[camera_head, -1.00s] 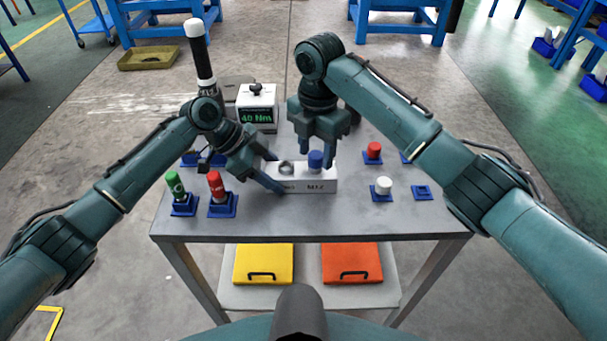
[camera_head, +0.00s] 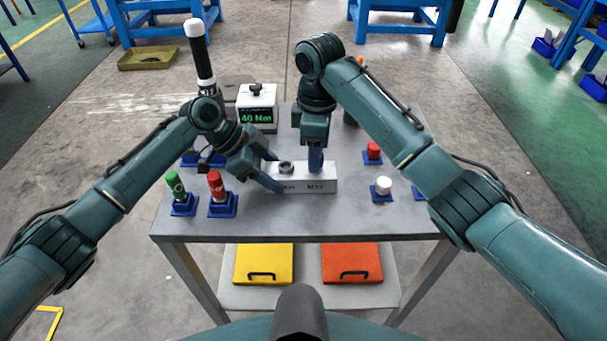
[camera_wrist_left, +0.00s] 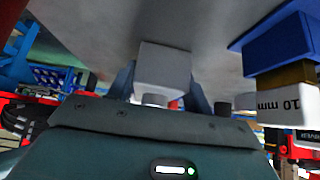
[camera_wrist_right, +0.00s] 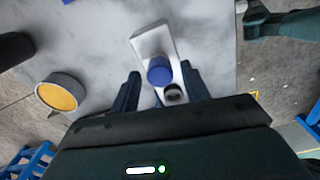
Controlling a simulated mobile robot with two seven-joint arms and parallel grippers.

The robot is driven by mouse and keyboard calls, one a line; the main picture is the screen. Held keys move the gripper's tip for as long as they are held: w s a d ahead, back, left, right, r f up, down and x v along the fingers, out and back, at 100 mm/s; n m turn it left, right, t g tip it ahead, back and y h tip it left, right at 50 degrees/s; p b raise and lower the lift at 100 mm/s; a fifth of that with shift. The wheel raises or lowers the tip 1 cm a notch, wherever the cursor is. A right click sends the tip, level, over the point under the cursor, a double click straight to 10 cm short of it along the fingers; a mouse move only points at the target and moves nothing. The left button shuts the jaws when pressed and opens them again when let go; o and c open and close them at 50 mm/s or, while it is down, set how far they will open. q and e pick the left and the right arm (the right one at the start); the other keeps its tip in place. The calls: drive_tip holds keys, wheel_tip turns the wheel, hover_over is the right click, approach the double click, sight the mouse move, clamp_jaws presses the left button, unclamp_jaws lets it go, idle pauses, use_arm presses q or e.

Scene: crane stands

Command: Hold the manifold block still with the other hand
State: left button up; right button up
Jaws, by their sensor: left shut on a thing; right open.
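The manifold block (camera_head: 324,185) is a pale grey block lying on the table, with a round port (camera_head: 286,168) on its top. My left gripper (camera_head: 273,172) is shut on its left end; the left wrist view shows the block (camera_wrist_left: 163,68) between the fingers. My right gripper (camera_head: 316,162) points down over the right part of the block. In the right wrist view its open fingers (camera_wrist_right: 159,88) stand either side of a blue cap (camera_wrist_right: 159,71) on the block, with gaps visible. The head view hides that cap behind the right gripper.
Green (camera_head: 175,186) and red (camera_head: 216,187) cylinders stand in blue holders at left. A white cap (camera_head: 383,185) and a red cap (camera_head: 373,151) stand at right. A 40 Nm display box (camera_head: 257,108) is behind. The table front (camera_head: 310,223) is clear.

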drive_tip(key=m, duration=1)
drive_tip(key=shift+c, duration=0.5)
clamp_jaws()
drive_tip(key=shift+r, duration=0.15)
idle(0.4)
